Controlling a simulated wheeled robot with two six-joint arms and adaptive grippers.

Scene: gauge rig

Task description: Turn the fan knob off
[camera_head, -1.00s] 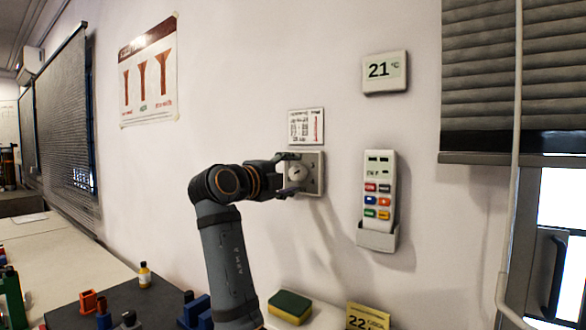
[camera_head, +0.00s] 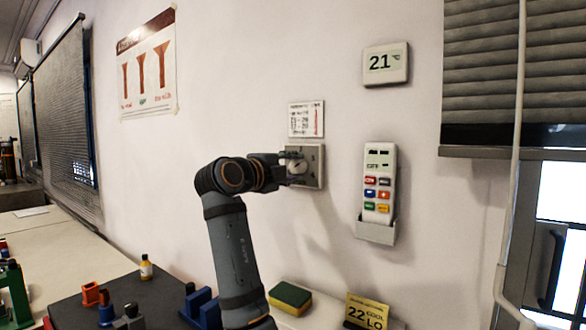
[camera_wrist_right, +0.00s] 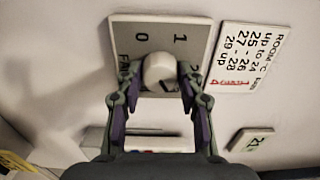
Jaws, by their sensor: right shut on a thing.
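The fan knob (camera_wrist_right: 159,72) is a round pale knob on a square grey plate (camera_wrist_right: 138,27) marked 0, 1 and FAN. The plate (camera_head: 319,166) is on the wall in the head view, with the knob (camera_head: 297,166) partly covered by my gripper. My right gripper (camera_head: 290,169) reaches it from the left. In the right wrist view, the fingers of my right gripper (camera_wrist_right: 160,82) are on opposite sides of the knob, shut on it. I cannot tell which number the knob points to. My left gripper is not in view.
A room temperature card (camera_head: 306,119) is above the plate. A 21 °C display (camera_head: 386,63) and a remote in a holder (camera_head: 377,232) are to the right. Below are a sponge (camera_head: 290,297) and a yellow 22 COOL LO sign (camera_head: 366,312).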

